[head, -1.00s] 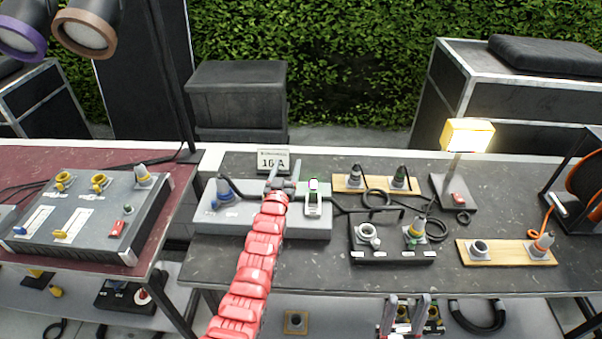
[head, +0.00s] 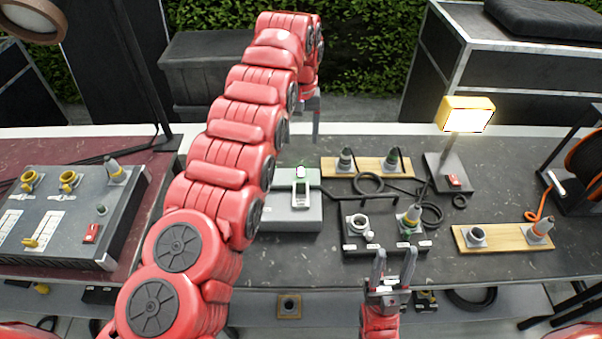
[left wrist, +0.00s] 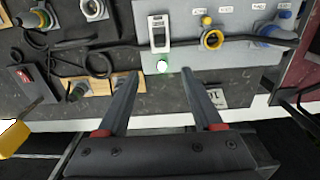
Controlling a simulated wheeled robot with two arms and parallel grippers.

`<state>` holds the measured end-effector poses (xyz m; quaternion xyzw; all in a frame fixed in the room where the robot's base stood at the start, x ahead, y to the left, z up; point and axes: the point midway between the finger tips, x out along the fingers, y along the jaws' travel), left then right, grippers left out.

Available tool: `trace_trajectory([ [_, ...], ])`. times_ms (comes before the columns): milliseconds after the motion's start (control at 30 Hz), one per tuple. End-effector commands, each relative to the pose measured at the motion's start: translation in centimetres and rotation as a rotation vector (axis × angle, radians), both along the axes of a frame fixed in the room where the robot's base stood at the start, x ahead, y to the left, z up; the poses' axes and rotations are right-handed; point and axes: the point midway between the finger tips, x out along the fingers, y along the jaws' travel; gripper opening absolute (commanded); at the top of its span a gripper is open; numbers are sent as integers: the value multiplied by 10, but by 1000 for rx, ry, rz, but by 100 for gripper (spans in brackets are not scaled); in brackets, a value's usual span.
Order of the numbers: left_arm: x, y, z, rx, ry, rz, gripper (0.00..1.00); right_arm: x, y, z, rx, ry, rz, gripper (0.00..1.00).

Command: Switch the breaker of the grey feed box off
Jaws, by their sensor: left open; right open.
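The grey feed box (head: 290,220) stands on the dark table; my left arm hides its left part in the head view. Its pale breaker (head: 301,194) is on the box's right part, with a lit lamp (head: 300,171) just behind it. In the left wrist view the breaker (left wrist: 159,33) and glowing lamp (left wrist: 161,66) lie beyond my open left fingers (left wrist: 160,78), which are apart from them. In the head view my left gripper (head: 316,118) hangs behind the box, fingers down. My right gripper (head: 391,270) is open and empty at the table's front edge.
A black box (head: 385,243) with sockets and cables sits right of the feed box. Wooden socket boards (head: 366,168) and a lit lamp on a stand (head: 467,115) are nearby. A grey panel (head: 60,225) is on the left table. A yellow socket (left wrist: 212,39) sits beside the breaker.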

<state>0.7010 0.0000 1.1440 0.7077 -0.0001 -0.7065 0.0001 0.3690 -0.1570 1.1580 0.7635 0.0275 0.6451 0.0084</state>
Motion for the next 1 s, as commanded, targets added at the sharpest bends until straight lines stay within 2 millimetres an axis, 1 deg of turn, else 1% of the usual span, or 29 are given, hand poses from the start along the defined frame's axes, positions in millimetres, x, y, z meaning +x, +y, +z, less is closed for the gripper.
trace_trajectory([
  [67, -3, 0, -4, 3, 9, 0, 68, 0, 0, -6, 0, 0, 0, 50],
  [167, -2, 0, -17, 2, 7, 0, 68, 0, 0, -19, 0, 0, 0, 50],
  [300, -2, 0, -40, 1, 4, 0, 68, 0, 0, -42, 0, 0, 0, 50],
  [467, -2, 1, -66, 2, 8, 1, 68, 0, 0, -66, 0, 0, 0, 50],
  [500, -1, 2, -64, 4, 7, 1, 68, 0, 0, -59, 0, 1, 0, 50],
  [567, 0, 1, -67, 5, 1, 0, 68, 0, 0, -56, 0, 0, 0, 50],
  [733, -1, 1, -87, -1, 3, 1, 68, 0, 0, -55, 0, 0, 0, 50],
  [767, -2, 0, -91, 1, 6, -1, 68, 0, 0, -51, 0, 0, 0, 50],
  [1000, -3, 0, -136, 2, 9, 0, 68, 0, 0, -34, 0, 0, 0, 50],
])
